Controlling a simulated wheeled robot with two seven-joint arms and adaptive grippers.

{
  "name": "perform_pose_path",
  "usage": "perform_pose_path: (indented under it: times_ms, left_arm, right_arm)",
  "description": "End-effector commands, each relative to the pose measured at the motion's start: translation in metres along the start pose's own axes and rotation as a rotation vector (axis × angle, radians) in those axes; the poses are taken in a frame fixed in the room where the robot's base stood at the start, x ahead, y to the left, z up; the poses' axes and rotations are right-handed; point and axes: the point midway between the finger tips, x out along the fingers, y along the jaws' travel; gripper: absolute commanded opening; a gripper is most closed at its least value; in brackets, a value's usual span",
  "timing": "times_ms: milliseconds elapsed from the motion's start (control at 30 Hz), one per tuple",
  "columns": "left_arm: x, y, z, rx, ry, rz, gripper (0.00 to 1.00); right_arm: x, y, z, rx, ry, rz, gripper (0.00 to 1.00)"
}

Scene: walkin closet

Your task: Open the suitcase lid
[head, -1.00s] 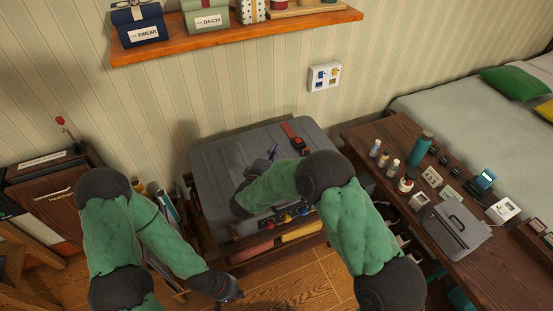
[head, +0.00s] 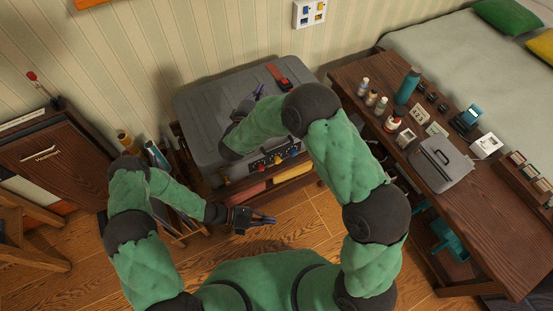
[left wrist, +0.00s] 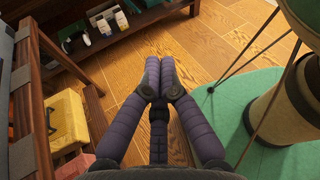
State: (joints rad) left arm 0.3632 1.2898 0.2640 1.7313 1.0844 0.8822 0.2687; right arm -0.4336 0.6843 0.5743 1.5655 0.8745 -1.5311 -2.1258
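The grey suitcase (head: 205,105) lies flat with its lid down on a low wooden rack in the head view. A red strap or tag (head: 278,84) lies on its lid, and small coloured parts (head: 278,158) show along its front. My right arm covers part of the lid. My right gripper (head: 258,92) is over the lid, mostly hidden behind its arm; its finger state is unclear. My left gripper (head: 264,220) is in front of the rack, below and apart from the suitcase. In the left wrist view its purple fingers (left wrist: 159,62) are together with nothing between them.
A wooden table (head: 465,220) with bottles, small boxes and a grey case (head: 443,165) stands on the right. A dark wooden cabinet (head: 60,155) stands on the left. A yellow item (left wrist: 68,120) is on the rack's lower level. Wooden floor (head: 300,220) is clear in front.

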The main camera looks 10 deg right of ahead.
Motion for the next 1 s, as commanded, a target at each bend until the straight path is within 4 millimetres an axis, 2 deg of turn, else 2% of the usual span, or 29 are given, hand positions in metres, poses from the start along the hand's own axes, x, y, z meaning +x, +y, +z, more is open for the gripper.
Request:
perform_pose_path:
  times_ms: [67, 200, 400, 533, 667, 1000]
  left_arm:
    - [0.001, 0.024, 0.012, -0.076, -0.127, 0.066, 0.0]
    - [-0.009, 0.067, 0.034, -0.18, -0.354, 0.182, 0.0]
    - [-0.035, 0.11, 0.052, -0.249, -0.599, 0.308, 0.0]
    - [-0.046, 0.123, 0.057, -0.262, -0.679, 0.349, 0.0]
    - [-0.047, 0.129, 0.062, -0.265, -0.706, 0.361, 0.0]
    - [-0.009, 0.149, 0.092, -0.263, -0.703, 0.357, 0.0]
  right_arm:
    - [0.0, 0.0, 0.0, 0.0, 0.0, 0.0, 0.0]
    - [0.0, 0.0, 0.0, 0.0, 0.0, 0.0, 0.0]
    - [0.0, 0.0, 0.0, 0.0, 0.0, 0.0, 0.0]
    - [0.0, 0.0, 0.0, 0.0, 0.0, 0.0, 0.0]
    - [0.0, 0.0, 0.0, 0.0, 0.0, 0.0, 0.0]
    - [0.0, 0.0, 0.0, 0.0, 0.0, 0.0, 0.0]
